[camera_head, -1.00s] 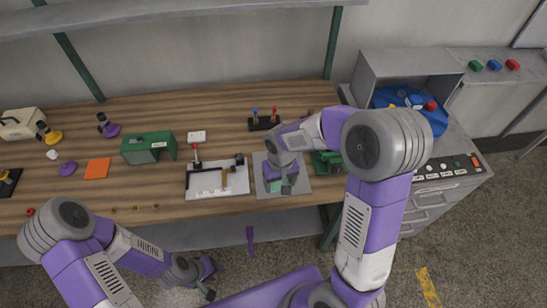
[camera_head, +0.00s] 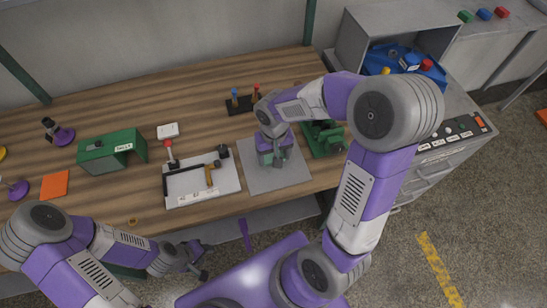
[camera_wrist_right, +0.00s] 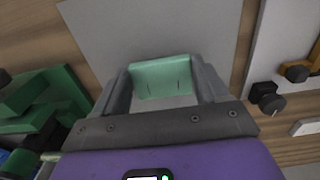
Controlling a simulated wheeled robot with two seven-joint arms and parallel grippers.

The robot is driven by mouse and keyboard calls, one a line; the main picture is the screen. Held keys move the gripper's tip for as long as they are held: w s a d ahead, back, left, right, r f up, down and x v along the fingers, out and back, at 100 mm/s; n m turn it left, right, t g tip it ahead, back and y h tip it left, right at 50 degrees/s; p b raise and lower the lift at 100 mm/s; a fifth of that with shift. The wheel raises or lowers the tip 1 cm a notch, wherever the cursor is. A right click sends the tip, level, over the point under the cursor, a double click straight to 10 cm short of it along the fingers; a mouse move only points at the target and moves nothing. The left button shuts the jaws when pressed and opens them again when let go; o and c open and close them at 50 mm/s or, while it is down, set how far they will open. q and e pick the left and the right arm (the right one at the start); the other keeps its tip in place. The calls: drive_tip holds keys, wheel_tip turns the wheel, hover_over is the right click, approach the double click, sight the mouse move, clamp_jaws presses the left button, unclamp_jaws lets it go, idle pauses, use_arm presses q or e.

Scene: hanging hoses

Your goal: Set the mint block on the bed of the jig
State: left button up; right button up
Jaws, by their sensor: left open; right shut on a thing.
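The mint block (camera_wrist_right: 163,77) is held between the two fingers of my right gripper (camera_wrist_right: 165,85) in the right wrist view. In the head view my right gripper (camera_head: 275,157) is over the grey mat (camera_head: 290,180), and only a little of the block shows. Whether the block touches the mat I cannot tell. The jig, with a white bed (camera_head: 215,190), a black fence and a red-knobbed clamp, lies left of the mat. My left gripper (camera_head: 203,262) is open and empty in front of the bench's front edge.
A green machine (camera_head: 323,138) stands right of the mat. A black stand with blue and red knobs (camera_head: 241,104) is behind it. A green housing (camera_head: 112,151) and a white box (camera_head: 168,130) are left of and behind the jig.

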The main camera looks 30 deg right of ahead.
drive_tip(key=shift+f, duration=0.55)
drive_tip(key=shift+f, duration=0.25)
drive_tip(key=o, duration=1)
drive_tip(key=shift+r, duration=0.1)
drive_tip(key=shift+o, duration=0.2)
drive_tip(key=shift+r, duration=0.1)
